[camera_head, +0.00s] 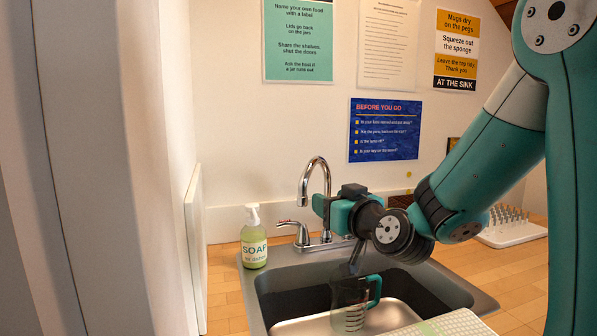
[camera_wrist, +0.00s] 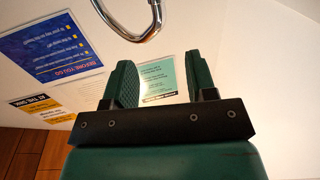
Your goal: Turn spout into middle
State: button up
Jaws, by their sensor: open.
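The chrome gooseneck spout (camera_head: 315,161) rises behind the sink and its arch turns down at the left. Its curved part also shows at the top of the wrist view (camera_wrist: 135,33), beyond my fingertips. My gripper (camera_head: 322,208) is close beside the spout's upright in the head view, hiding part of it. In the wrist view my gripper (camera_wrist: 163,78) is open, with nothing between its two green fingers. The faucet's lever (camera_head: 290,225) is left of the spout base. The grey sink (camera_head: 262,284) lies below and in front.
A clear measuring jug (camera_head: 349,309) with a teal handle stands in the basin. A soap bottle (camera_head: 254,240) is at the sink's left corner. A white peg rack (camera_head: 512,232) is at the right. A pale ridged mat (camera_head: 452,325) lies at front. A wall is close behind.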

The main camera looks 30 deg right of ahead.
aim_at(305, 186)
jog(key=w+p, duration=0.5)
jog(key=w, duration=0.1)
jog(key=w+p, duration=0.5)
jog(key=w, duration=0.2)
jog(key=shift+w+d+r+p, duration=0.15)
jog(key=shift+w+r+p, duration=0.1)
jog(key=shift+p, duration=0.15)
jog(key=shift+w+d+f, duration=0.1)
jog(key=shift+w+f, duration=0.15)
jog(key=shift+w, duration=0.35)
grip_shut()
